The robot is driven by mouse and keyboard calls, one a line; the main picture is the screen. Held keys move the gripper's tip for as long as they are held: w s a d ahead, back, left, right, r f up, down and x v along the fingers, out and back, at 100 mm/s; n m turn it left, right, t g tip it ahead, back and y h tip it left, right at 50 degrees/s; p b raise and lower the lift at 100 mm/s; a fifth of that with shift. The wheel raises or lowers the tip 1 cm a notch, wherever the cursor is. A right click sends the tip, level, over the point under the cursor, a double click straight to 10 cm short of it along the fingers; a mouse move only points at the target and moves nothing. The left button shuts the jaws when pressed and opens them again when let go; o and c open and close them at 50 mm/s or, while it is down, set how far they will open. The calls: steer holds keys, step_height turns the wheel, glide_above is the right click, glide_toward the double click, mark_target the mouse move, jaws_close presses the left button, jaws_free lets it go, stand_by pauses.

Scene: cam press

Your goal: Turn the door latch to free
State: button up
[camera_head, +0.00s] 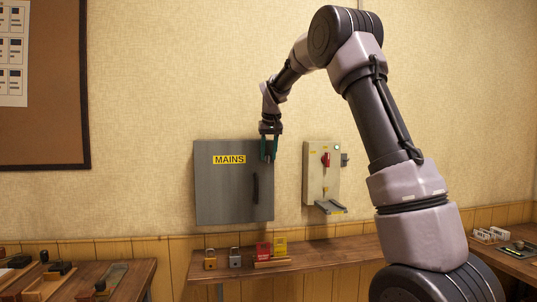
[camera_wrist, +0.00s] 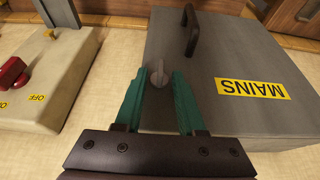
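A grey cabinet with a yellow MAINS label (camera_head: 229,160) hangs on the wall; its closed door (camera_head: 225,195) has a dark vertical handle (camera_head: 256,188) at the right. In the wrist view the door's latch (camera_wrist: 158,74), a small grey knob, sits near the door's edge, with the handle (camera_wrist: 190,30) beyond it. My gripper (camera_wrist: 160,80) has its green fingers apart, one on each side of the latch. I cannot tell whether either finger touches it. In the head view my gripper (camera_head: 268,150) is at the cabinet's upper right and hides the latch.
A pale switch box (camera_head: 316,180) with a red knob (camera_head: 326,159) hangs right of the cabinet. A shelf below (camera_head: 330,255) holds a brass padlock (camera_head: 210,259), a grey padlock (camera_head: 235,258), and red (camera_head: 263,250) and yellow (camera_head: 281,246) tags. The wall above the cabinet is clear.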

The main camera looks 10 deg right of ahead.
mark_target(269, 159)
jaws_close()
steer(key=shift+d+y, duration=0.15)
steer(key=shift+y, duration=0.15)
steer(key=m+y, duration=0.1)
steer(key=y, duration=0.3)
steer(key=d+f+m+t+y, duration=0.1)
steer(key=y, duration=0.3)
steer(key=d+m+y, duration=0.1)
steer(key=y, duration=0.3)
steer(key=shift+d+f+y, duration=0.2)
steer(key=shift+f+y, duration=0.1)
steer(key=shift+f, duration=0.1)
steer(key=shift+f+m+t+y, duration=0.3)
steer(key=shift+m+t+y, duration=0.35)
steer(key=shift+y, duration=1.05)
